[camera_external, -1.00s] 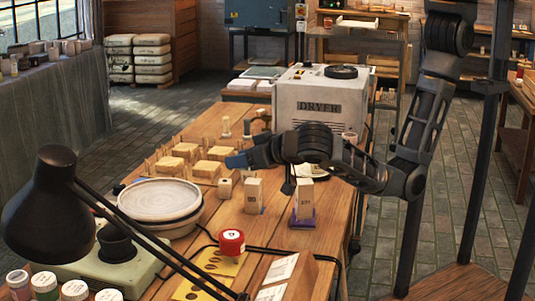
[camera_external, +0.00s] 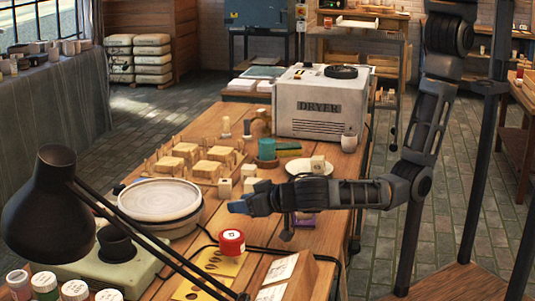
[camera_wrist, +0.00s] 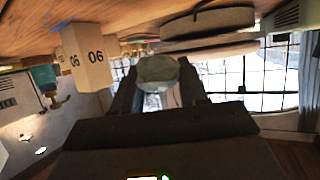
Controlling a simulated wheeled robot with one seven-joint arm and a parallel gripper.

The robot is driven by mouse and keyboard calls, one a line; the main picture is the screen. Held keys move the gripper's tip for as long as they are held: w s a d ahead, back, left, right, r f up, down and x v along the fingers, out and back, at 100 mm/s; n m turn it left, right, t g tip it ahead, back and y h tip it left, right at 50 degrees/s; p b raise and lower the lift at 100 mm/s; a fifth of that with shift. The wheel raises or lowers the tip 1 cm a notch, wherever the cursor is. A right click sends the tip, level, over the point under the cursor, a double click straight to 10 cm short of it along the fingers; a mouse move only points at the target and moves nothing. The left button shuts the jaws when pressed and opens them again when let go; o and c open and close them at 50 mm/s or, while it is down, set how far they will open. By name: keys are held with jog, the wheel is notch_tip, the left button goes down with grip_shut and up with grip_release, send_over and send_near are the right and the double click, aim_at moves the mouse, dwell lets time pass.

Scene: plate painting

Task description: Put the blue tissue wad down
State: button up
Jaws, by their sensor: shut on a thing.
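The blue tissue wad (camera_external: 238,206) is a small blue lump at the tip of my gripper (camera_external: 249,203) in the external view. It sits low over the wooden table, right of the pale round plate (camera_external: 160,198); whether it touches the table I cannot tell. In the wrist view a pale grey-green lump (camera_wrist: 157,70), which looks like the wad, is between the two dark fingers of my gripper (camera_wrist: 158,84). The gripper is shut on it. The wad's underside is hidden.
A block marked 06 (camera_wrist: 88,55) stands close beside the fingers. A black lamp (camera_external: 48,210) is at the left. The white dryer (camera_external: 309,105) stands behind. My forearm covers part of a purple-based stand (camera_external: 304,220).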

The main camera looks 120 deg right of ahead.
aim_at(246, 232)
notch_tip(246, 232, down, 3)
jog(key=shift+r, duration=0.1)
jog(key=shift+f+b, duration=0.55)
jog(key=shift+b, duration=0.05)
jog(key=shift+s+f, duration=0.15)
jog(key=shift+f, duration=0.1)
jog(key=o, duration=1.1)
jog(key=shift+f, duration=0.15)
jog(key=shift+r+p, duration=0.65)
jog(key=shift+r, duration=0.1)
jog(key=b+v, duration=0.1)
jog(key=v, duration=1.1)
jog(key=shift+r, duration=0.15)
